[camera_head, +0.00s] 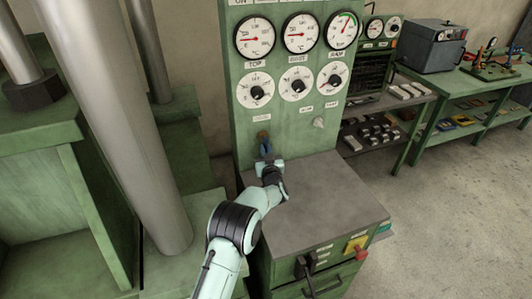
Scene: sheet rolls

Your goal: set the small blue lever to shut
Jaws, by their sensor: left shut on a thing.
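The small blue lever (265,147) is on the lower left of the green upright panel (290,121), below a brownish round knob (263,135). My left gripper (267,160) is at the lever, low in front of the panel and above the grey top of the cabinet. It is shut on the blue lever; its fingers hide the lever's lower part. The labels by the lever are too small to read. My right gripper is not in view.
Gauges (299,33) and black dials (298,82) cover the panel above. A pale knob (318,122) sits to the right. The grey cabinet top (320,200) is clear. A thick metal column (120,120) stands at left. A red button (360,252) is on the cabinet front.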

